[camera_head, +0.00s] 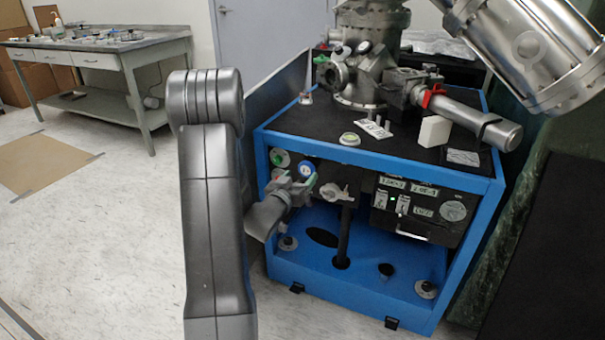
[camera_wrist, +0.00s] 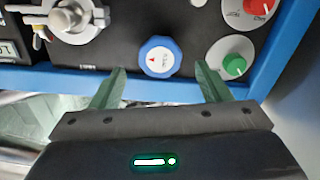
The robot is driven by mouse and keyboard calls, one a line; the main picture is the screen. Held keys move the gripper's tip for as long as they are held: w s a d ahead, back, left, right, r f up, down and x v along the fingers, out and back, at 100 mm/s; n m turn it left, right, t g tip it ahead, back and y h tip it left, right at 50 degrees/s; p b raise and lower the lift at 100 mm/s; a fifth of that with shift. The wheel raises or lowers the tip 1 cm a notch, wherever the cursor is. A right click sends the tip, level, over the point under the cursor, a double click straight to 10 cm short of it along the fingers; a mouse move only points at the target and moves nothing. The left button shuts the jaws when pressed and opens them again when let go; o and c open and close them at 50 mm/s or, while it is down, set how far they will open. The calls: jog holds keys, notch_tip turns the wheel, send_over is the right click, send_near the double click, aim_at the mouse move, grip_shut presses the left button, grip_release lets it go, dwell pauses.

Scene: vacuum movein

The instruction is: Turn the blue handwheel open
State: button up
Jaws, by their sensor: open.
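The blue handwheel (camera_wrist: 160,57) is a round, scalloped knob with a white face and a small red mark, on a black panel. In the head view the handwheel (camera_head: 307,168) shows at the upper left of the blue-framed cart's front. My gripper (camera_wrist: 160,70) is open, its two green fingers pointing at the panel. In the wrist view the handwheel appears between the fingertips, with a gap on each side and nothing held. In the head view my gripper (camera_head: 295,178) is just in front of the panel; whether the fingers are level with the wheel's rim is unclear.
A green knob (camera_wrist: 234,65) on a pale disc sits close to the right finger in the wrist view, with a red knob (camera_wrist: 258,6) above it. A silver valve fitting (camera_wrist: 72,17) is at the left. The blue frame edge (camera_wrist: 150,88) runs just below the wheel.

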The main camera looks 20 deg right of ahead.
aim_at(305, 170)
jog(key=v, duration=1)
jog(key=shift+s+a+p, duration=0.15)
jog(key=shift+s+p, duration=0.05)
jog(key=shift+p, duration=0.1)
jog(key=b+x, duration=0.1)
jog(key=x, duration=1.2)
jog(key=shift+w+d, duration=0.25)
jog(key=shift+w, duration=0.05)
jog(key=shift+m, duration=0.3)
